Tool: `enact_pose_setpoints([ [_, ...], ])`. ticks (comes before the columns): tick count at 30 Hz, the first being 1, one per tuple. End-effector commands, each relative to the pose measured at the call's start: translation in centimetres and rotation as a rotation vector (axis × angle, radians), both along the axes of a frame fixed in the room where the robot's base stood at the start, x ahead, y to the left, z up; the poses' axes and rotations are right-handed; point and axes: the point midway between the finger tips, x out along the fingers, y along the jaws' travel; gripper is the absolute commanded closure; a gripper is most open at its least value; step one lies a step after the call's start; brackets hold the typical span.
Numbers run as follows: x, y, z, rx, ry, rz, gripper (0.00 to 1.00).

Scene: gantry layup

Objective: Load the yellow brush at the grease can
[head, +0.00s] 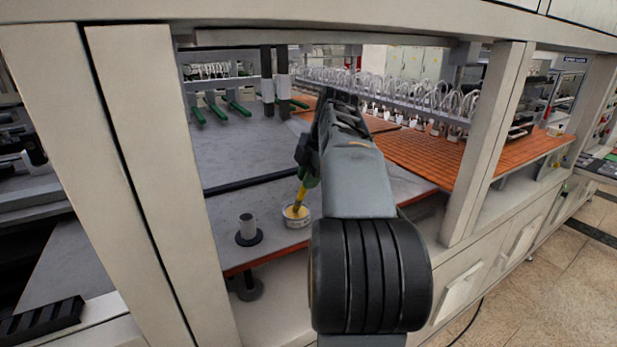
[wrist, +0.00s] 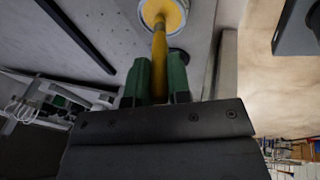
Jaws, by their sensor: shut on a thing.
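The yellow brush (head: 301,196) is held in my gripper (head: 308,176), which is shut on its handle. In the wrist view the brush (wrist: 159,55) runs out from between the green fingers of my gripper (wrist: 158,82) towards the can. The grease can (head: 289,219) is a small round pale tin with yellow grease in it, on the grey table. In the head view the brush points down and its lower end is at the can's mouth. In the wrist view the brush end overlaps the can (wrist: 149,8), and its tip is hard to make out.
A frame post (head: 160,180) is further left and another post (head: 487,145) is at right. An orange slatted bed (head: 420,152) lies behind to the right. The grey table (head: 235,150) is mostly clear.

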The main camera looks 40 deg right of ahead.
Motion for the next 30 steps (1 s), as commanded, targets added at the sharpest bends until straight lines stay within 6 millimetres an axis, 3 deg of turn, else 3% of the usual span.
enact_pose_setpoints([
  [8,0.0,0.0,0.2,0.003,0.005,0.001,1.0],
  [30,0.0,0.0,6.4,0.001,0.002,0.001,1.0],
])
